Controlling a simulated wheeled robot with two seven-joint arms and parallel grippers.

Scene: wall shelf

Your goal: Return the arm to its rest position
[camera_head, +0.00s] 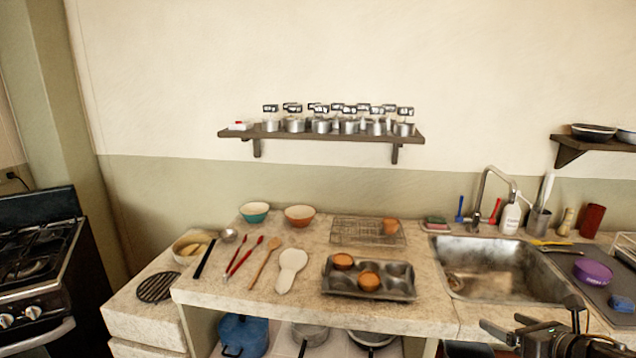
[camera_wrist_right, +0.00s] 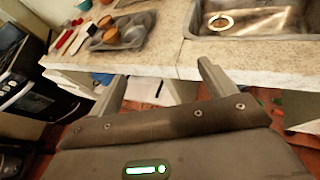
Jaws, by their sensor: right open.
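My right gripper (camera_head: 503,326) shows at the lower right of the head view, in front of the counter's front edge below the sink. In the wrist view, its two fingers are spread apart with nothing between them (camera_wrist_right: 160,84), so it is open and empty. The fingers point toward the counter's front edge, and none of the counter's things is held. My left gripper is not in the head view.
The stone counter (camera_head: 443,312) carries a muffin tin (camera_head: 338,282), a cooling rack (camera_head: 345,230), utensils and bowls. The sink (camera_head: 500,268) is close to my right gripper. A purple container (camera_head: 593,273) stands right of it. A stove (camera_head: 35,265) is at left.

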